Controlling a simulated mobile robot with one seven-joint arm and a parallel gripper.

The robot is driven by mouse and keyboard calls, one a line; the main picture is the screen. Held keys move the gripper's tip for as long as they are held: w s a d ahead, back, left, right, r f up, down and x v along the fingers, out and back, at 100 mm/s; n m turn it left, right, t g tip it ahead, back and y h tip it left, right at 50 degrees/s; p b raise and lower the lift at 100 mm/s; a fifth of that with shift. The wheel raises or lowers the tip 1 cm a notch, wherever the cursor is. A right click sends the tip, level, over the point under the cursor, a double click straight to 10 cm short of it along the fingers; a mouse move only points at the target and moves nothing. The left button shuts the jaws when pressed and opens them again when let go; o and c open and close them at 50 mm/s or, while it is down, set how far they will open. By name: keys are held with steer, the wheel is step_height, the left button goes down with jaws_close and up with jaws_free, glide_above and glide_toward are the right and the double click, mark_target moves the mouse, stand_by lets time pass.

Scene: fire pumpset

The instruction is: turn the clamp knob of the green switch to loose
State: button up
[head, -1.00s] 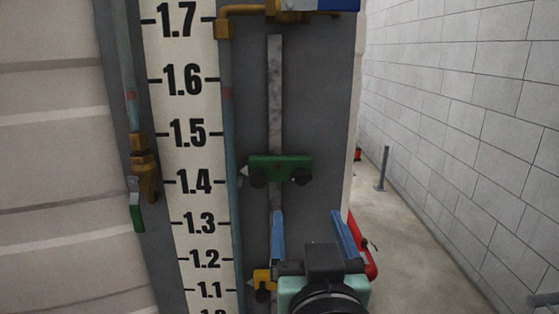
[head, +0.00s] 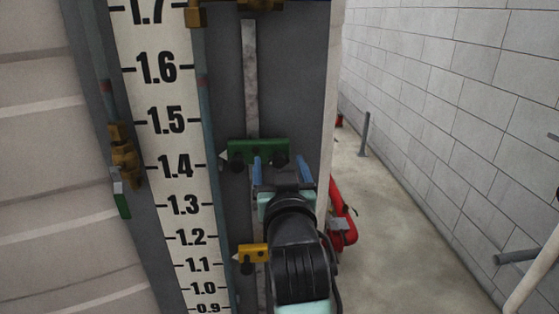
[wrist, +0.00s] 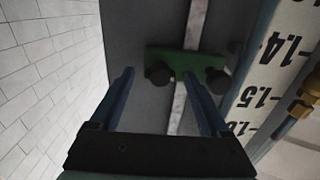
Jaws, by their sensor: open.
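The green switch (head: 258,151) sits on the vertical rail, its pointer just above the 1.4 mark. It has two dark knobs on its lower part, a left knob (head: 236,165) and a right knob (head: 281,160). My gripper (head: 280,165) is open and empty, with blue fingers pointing at the right knob. In the wrist view, which is turned over, the green switch (wrist: 185,62) lies ahead and that same knob (wrist: 160,76) shows between the fingertips (wrist: 160,75). Whether they touch the panel or knob is unclear.
A yellow switch (head: 252,252) sits lower on the rail near 1.1. The scale board (head: 165,150) and a thin pipe stand to the left. A brass valve with a green handle (head: 122,200) is further left. Red equipment (head: 341,215) stands behind at right, before a block wall.

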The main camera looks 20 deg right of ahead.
jaws_close()
stand_by(0.5)
steer(key=shift+n, duration=0.3)
steer(key=n+b, duration=0.2)
steer(key=n, duration=0.1)
steer(key=shift+n, duration=0.4)
steer(key=n+b, duration=0.2)
steer(key=n, duration=0.2)
steer(key=shift+f, duration=0.1)
steer(key=n+b, duration=0.2)
steer(key=n, duration=0.3)
steer(key=shift+n, duration=0.4)
steer(key=shift+n+b, duration=0.75)
steer(key=shift+n, duration=1.05)
